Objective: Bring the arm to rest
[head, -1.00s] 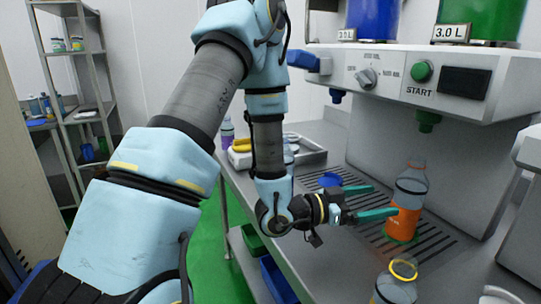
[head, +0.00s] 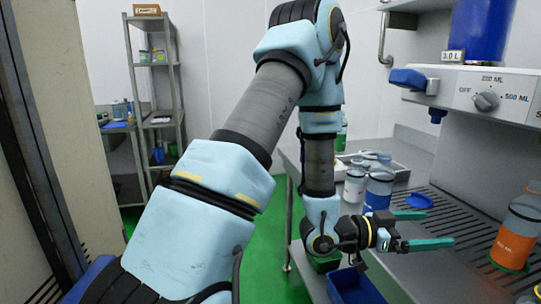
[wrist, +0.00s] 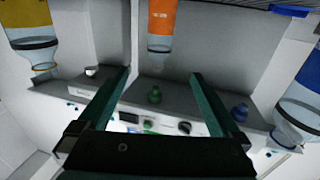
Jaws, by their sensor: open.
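My gripper (head: 438,228) is open and empty, held low over the near edge of the metal counter, its green fingers pointing right. A bottle with an orange label (head: 513,240) stands upright on the slotted drip tray, to the right of the fingertips and apart from them. In the wrist view my gripper's two fingers (wrist: 161,78) are spread with nothing between them. The orange-label bottle (wrist: 162,18) shows beyond the tips there. My arm is bent, its upper part reaching up and its forearm hanging down.
The dispensing machine (head: 470,85) with its dial rises behind the drip tray (head: 450,200). A blue lid (head: 418,202) lies on the tray. Bottles with blue (head: 379,190) and white labels stand close behind my wrist. A blue bin (head: 355,288) is below. Green floor is open at left.

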